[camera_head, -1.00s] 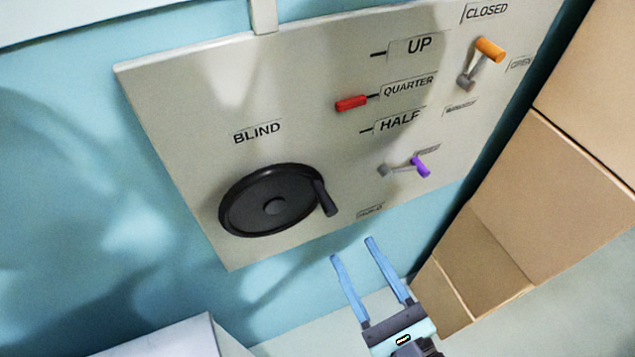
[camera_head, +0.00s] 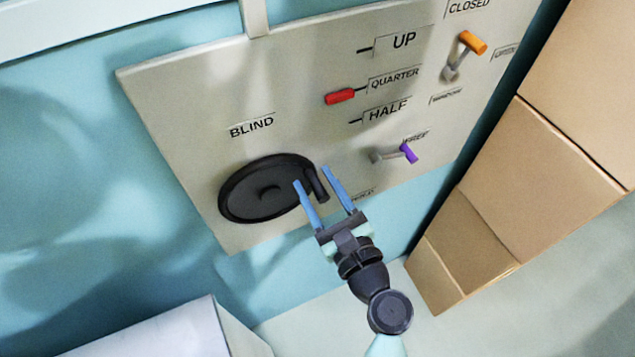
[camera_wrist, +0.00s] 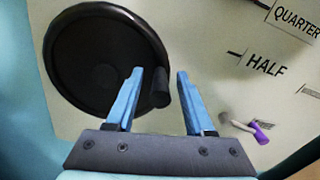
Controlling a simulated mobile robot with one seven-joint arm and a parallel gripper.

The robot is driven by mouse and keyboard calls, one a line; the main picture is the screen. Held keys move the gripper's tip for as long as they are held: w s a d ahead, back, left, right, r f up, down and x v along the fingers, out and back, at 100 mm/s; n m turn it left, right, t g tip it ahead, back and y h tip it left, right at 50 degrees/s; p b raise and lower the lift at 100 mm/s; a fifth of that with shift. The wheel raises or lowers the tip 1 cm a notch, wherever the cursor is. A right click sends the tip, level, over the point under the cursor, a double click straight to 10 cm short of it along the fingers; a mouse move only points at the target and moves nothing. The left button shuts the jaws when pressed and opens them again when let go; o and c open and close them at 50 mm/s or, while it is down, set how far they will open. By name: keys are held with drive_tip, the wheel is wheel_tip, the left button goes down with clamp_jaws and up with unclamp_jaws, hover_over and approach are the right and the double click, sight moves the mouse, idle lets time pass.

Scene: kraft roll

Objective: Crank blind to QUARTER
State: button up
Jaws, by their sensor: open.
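The black BLIND handwheel (camera_head: 245,196) is on the pale panel (camera_head: 175,110) at lower left, with its crank handle (camera_head: 315,183) sticking out at the wheel's right side. The red pointer (camera_head: 340,96) sits level with the QUARTER mark (camera_head: 394,81). My gripper (camera_head: 312,176) is open, its blue fingers reaching toward the crank handle, one on each side of it in the picture. In the wrist view the handle (camera_wrist: 161,88) shows between the fingertips, nearer the left finger, with the wheel (camera_wrist: 80,60) behind. I cannot tell whether a finger touches it.
An orange-tipped lever (camera_head: 472,42) is at the panel's upper right, and a purple-tipped lever (camera_head: 409,152) is right of my gripper. Cardboard boxes (camera_head: 575,140) stand along the right. A white-topped block (camera_head: 170,335) is at lower left.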

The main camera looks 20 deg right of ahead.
drive_tip(key=shift+c, duration=0.2)
clamp_jaws()
idle(1.1)
